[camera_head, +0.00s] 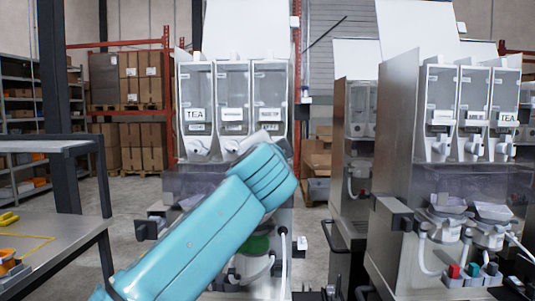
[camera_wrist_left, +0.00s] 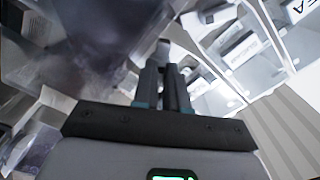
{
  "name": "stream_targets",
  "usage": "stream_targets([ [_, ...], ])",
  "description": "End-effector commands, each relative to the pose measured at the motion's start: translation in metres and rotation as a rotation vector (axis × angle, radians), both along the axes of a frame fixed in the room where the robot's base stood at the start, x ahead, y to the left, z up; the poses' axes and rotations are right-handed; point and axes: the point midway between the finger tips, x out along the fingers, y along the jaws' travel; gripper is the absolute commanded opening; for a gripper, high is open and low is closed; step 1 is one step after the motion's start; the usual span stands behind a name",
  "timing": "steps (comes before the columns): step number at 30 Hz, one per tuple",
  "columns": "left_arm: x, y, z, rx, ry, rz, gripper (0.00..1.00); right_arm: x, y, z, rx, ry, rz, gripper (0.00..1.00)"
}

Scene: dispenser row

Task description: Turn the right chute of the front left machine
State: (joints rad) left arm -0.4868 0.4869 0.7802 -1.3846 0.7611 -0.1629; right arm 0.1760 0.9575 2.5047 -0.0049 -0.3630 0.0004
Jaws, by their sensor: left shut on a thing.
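The front left machine (camera_head: 174,184) stands left of centre in the head view, with three clear canisters side by side. The left canister (camera_head: 198,92) is labelled TEA, with a white chute (camera_head: 198,143) below it. The middle chute (camera_head: 231,146) shows partly. My teal left arm reaches up across the machine and covers the area under the right canister (camera_head: 270,92). In the wrist view my left gripper (camera_wrist_left: 164,72) is shut on a small pale piece, the right chute (camera_wrist_left: 163,48), mostly hidden between the fingers. My right gripper is not in view.
Another machine (camera_head: 398,140) with three canisters stands at the right, with cups and hoses below. More machines stand behind it. A metal table (camera_head: 60,250) is at the left. Shelves with boxes (camera_head: 140,80) stand behind. Some floor (camera_head: 135,205) is clear between table and machine.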

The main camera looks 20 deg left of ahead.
Motion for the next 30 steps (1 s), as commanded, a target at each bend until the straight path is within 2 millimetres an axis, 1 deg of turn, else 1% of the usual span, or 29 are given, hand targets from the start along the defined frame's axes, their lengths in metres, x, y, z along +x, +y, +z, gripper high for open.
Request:
stream_targets([
  [12,0.000,0.000,-0.001,-0.007,-0.001,0.000,0.00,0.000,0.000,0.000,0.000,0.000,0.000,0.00],
  [13,0.000,0.000,-0.001,-0.007,-0.001,0.000,0.15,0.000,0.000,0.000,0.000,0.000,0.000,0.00],
  [14,0.000,0.000,-0.001,-0.007,-0.001,0.000,0.25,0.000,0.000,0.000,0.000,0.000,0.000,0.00],
  [15,0.000,0.000,-0.001,-0.007,-0.001,0.000,0.38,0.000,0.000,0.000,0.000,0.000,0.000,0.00],
  [25,-0.002,-0.001,-0.001,-0.007,-0.001,0.000,0.38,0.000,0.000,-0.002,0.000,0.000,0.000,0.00],
  [28,-0.012,-0.004,-0.003,-0.008,-0.003,-0.003,0.38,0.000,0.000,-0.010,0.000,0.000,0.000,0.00],
  [30,-0.025,-0.008,-0.005,-0.008,-0.004,-0.003,0.38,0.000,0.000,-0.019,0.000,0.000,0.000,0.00],
])
